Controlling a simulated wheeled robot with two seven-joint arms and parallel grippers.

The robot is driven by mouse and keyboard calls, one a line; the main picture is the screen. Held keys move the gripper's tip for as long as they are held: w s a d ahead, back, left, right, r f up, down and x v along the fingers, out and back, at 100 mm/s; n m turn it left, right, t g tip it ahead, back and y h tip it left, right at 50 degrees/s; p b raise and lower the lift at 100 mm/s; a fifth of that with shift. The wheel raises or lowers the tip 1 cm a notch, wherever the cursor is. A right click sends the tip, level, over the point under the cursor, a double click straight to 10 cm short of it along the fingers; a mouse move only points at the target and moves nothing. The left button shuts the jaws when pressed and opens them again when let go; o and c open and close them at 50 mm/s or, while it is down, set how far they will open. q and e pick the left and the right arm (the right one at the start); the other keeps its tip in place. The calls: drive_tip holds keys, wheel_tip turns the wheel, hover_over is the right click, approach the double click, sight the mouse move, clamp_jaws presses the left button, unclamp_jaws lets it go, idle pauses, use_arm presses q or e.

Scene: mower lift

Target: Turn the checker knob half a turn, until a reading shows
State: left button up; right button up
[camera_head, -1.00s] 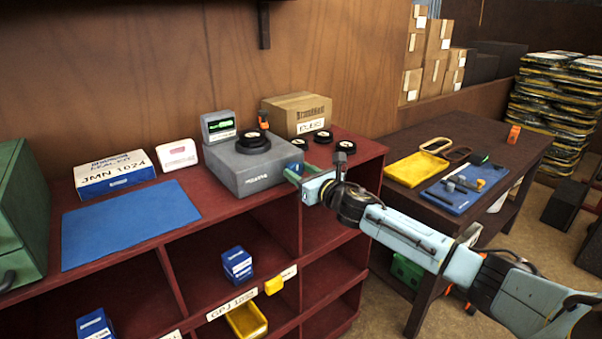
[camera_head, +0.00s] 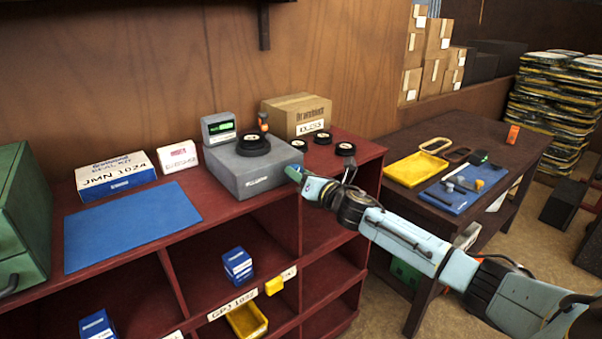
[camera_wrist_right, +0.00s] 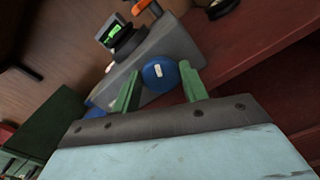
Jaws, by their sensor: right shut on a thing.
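The checker is a grey box (camera_head: 246,176) on the red shelf unit, with a black ring part (camera_head: 253,143) on top. Its small display (camera_head: 219,127) is lit green at the back; the characters are too small to read. My right gripper (camera_head: 296,174) is at the box's right front corner. The blue knob (camera_wrist_right: 159,73), with a white mark, sits between the green fingers of my right gripper (camera_wrist_right: 158,88) in the wrist view, and they are shut on it. In the head view the knob is largely hidden by the gripper. My left gripper is out of view.
A cardboard box (camera_head: 297,115), black rings (camera_head: 323,137) and an orange-topped item (camera_head: 263,121) stand behind and right of the checker. A blue mat (camera_head: 130,226) lies left, with a white-blue box (camera_head: 116,176) behind it. A dark table (camera_head: 480,135) stands right.

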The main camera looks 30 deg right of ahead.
drive_tip(key=shift+f+m+p, duration=0.15)
drive_tip(key=shift+m+p, duration=1.05)
drive_tip(key=shift+m, duration=3.6)
drive_tip(key=shift+f+m+p, duration=0.15)
drive_tip(key=shift+m+p, duration=1)
drive_tip(key=shift+m, duration=3.65)
drive_tip(key=shift+f+m+p, duration=0.15)
drive_tip(key=shift+m+p, duration=1.05)
drive_tip(key=shift+m, duration=3.6)
drive_tip(key=o, duration=1)
